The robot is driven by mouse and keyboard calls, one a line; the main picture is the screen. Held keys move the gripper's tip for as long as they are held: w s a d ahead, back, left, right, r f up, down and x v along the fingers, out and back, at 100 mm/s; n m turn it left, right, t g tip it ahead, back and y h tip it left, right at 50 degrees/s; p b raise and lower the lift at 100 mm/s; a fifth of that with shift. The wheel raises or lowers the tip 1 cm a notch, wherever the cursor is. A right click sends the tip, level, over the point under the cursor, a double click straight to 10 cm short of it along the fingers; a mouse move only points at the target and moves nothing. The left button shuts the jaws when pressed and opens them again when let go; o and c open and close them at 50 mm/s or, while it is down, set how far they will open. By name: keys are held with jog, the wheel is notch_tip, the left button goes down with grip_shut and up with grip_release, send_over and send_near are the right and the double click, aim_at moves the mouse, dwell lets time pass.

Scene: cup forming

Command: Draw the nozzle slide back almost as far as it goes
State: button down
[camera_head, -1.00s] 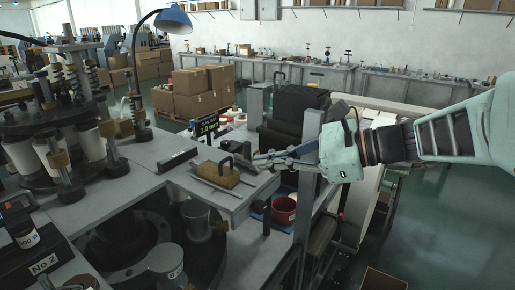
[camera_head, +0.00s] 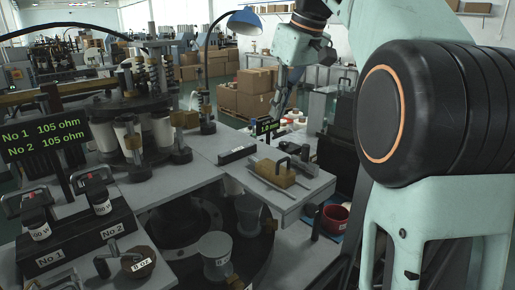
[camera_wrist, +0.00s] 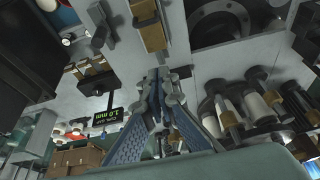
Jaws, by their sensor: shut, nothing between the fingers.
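The nozzle slide is a brass-coloured block (camera_head: 271,172) with a dark upright handle (camera_head: 284,163). It sits between thin rails on a grey plate (camera_head: 290,205), near the middle of the head view. My gripper (camera_head: 277,113) hangs above and beyond the plate, clear of the slide. Its fingers are shut and empty, and their tips meet in the wrist view (camera_wrist: 160,76). The wrist view also shows a brass-coloured block (camera_wrist: 150,32) near the top edge; I cannot tell surely whether this is the slide.
A small green readout (camera_head: 267,127) stands behind the plate. A rotary turret with white cups (camera_head: 162,130) is at left. A blue lamp (camera_head: 244,21) arches over the back. A red bowl (camera_head: 335,217) sits at right below the plate. Cardboard boxes (camera_head: 245,95) stand behind.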

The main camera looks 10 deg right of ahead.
aim_at(283, 159)
jog(key=b+x, duration=0.1)
jog(key=x, duration=0.9)
jog(key=s+d, duration=0.2)
jog(key=shift+s+f, duration=0.2)
jog(key=shift+s, duration=0.2)
jog(key=shift+s+d+f, duration=0.15)
jog(key=shift+s, duration=0.1)
jog(key=shift+s+d+f+b, duration=0.1)
jog(key=shift+s+d+b, duration=0.2)
jog(key=shift+s+b, duration=0.1)
jog(key=shift+s, duration=0.1)
